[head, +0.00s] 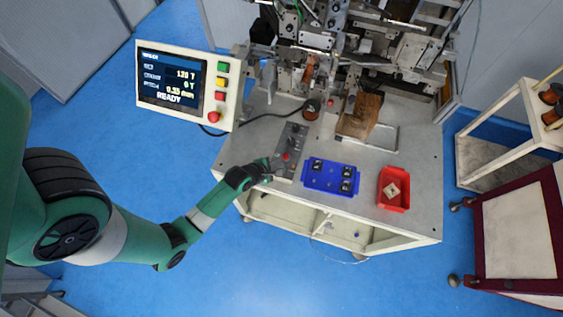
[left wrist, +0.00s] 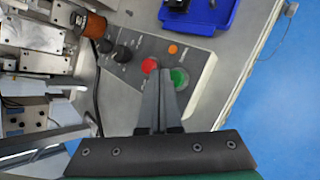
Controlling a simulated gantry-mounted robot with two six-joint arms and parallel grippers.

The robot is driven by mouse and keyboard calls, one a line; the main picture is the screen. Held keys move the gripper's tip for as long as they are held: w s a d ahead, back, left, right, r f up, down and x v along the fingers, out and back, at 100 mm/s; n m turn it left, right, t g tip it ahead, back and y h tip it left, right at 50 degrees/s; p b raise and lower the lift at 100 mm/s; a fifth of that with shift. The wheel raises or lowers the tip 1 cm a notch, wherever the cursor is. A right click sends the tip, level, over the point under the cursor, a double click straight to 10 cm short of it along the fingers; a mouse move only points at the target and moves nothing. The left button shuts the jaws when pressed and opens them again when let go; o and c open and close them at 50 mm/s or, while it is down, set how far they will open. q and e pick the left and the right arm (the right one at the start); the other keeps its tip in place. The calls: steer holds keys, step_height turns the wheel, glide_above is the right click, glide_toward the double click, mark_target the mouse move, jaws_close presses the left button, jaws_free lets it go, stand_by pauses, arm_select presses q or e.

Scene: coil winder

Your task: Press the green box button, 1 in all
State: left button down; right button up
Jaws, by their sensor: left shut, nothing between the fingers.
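The green box button (left wrist: 180,77) shows in the left wrist view on a grey control box (left wrist: 205,58), beside a red button (left wrist: 150,65). In the head view the control box (head: 294,143) lies on the table's left front, with its red button (head: 286,157) visible; I cannot make out the green one there. My left gripper (head: 268,168) is at the box's near end. In the left wrist view its shut, empty fingertips (left wrist: 172,70) overlap the green button's left edge; I cannot tell whether they touch it. My right gripper is not in view.
A blue tray (head: 318,187) with black parts stands right of the control box, and a red bin (head: 394,203) farther right. A screen panel (head: 188,85) with its own coloured buttons stands at the left. The winder machine (head: 330,45) fills the back.

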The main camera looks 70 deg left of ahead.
arm_select(q)
steer(key=shift+f, duration=0.1)
stand_by(0.7)
steer(key=shift+f, duration=0.35)
